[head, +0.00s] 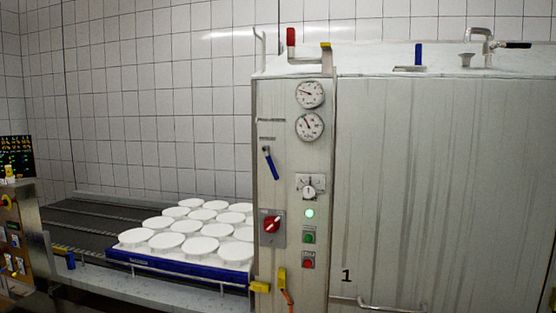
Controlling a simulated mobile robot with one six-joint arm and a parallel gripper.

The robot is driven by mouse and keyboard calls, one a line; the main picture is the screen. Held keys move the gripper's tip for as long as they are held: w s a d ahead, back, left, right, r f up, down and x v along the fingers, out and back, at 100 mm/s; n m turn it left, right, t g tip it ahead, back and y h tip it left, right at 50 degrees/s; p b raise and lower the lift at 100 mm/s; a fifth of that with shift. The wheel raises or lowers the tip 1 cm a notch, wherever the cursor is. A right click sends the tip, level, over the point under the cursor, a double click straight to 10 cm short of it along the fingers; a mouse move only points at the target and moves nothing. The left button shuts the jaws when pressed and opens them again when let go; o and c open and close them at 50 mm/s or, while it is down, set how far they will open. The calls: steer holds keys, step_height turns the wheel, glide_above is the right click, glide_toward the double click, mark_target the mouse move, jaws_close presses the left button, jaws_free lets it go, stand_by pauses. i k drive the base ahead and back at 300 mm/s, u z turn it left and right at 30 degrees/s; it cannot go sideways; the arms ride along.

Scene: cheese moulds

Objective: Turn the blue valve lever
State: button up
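A blue lever (271,163) is on the front control panel of the large pale metal cabinet, in the head view. It hangs down from a small grey fitting, slightly tilted, with its lower end to the right. A second blue handle (418,54) stands upright on the cabinet's top. Which of the two is the valve lever, I cannot tell for certain. My gripper is not in view, and nothing touches either blue handle.
The panel carries two round gauges (310,95), a white dial (309,190), a red rotary switch (271,225) and green (309,235) and red buttons. A red handle (291,37) stands on top. Left is a conveyor (95,223) with white moulds (166,241) in a blue tray (180,272).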

mark_target(265, 148)
steer(key=u, duration=0.25)
steer(key=k, duration=0.55)
steer(key=z, duration=0.95)
steer(key=i, duration=1.1)
steer(key=u, duration=0.3)
